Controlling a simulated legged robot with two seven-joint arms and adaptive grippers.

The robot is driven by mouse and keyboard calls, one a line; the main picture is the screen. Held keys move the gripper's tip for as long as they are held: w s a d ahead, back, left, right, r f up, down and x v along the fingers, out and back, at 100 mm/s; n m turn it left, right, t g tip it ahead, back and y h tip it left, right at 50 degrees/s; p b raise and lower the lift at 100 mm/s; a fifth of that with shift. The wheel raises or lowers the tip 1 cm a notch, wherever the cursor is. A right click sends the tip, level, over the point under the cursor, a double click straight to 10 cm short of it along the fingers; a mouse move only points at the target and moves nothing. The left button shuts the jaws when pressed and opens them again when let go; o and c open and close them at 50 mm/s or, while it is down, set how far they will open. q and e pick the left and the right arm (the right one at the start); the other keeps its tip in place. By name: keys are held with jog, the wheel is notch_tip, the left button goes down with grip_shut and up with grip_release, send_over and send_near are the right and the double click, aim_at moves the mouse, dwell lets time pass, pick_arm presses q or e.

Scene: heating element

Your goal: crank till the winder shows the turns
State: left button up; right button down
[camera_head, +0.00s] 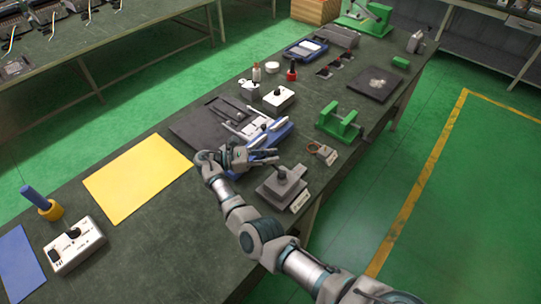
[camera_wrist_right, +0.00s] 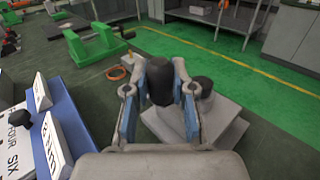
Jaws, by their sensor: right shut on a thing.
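The winder (camera_head: 276,131) looks to be the blue-based device with white labelled parts at the table's middle. In the right wrist view its blue side (camera_wrist_right: 73,126) and white labels show at left; one reads "FOUR SIX". My right gripper (camera_head: 272,157) reaches across beside the winder's near end. In the wrist view it is shut on an upright black knob (camera_wrist_right: 157,80), seemingly the crank handle, between its blue finger pads. The turns reading is too small to make out. My left gripper is out of view.
A grey stepped block with a black knob (camera_head: 283,174) stands close by my right gripper. A green bracket (camera_head: 339,122) and a small device (camera_head: 322,153) lie beyond. A yellow sheet (camera_head: 138,177) and a white switch box (camera_head: 74,245) are at left.

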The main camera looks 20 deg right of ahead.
jog(key=c, duration=1.2)
grip_release()
jog(key=shift+a+r, duration=0.1)
jog(key=shift+r, duration=0.05)
jog(key=shift+o, duration=1.3)
jog(key=shift+w, duration=0.1)
jog(key=shift+a, duration=0.15)
notch_tip(320, 180, up, 10)
jog(key=shift+f, duration=0.1)
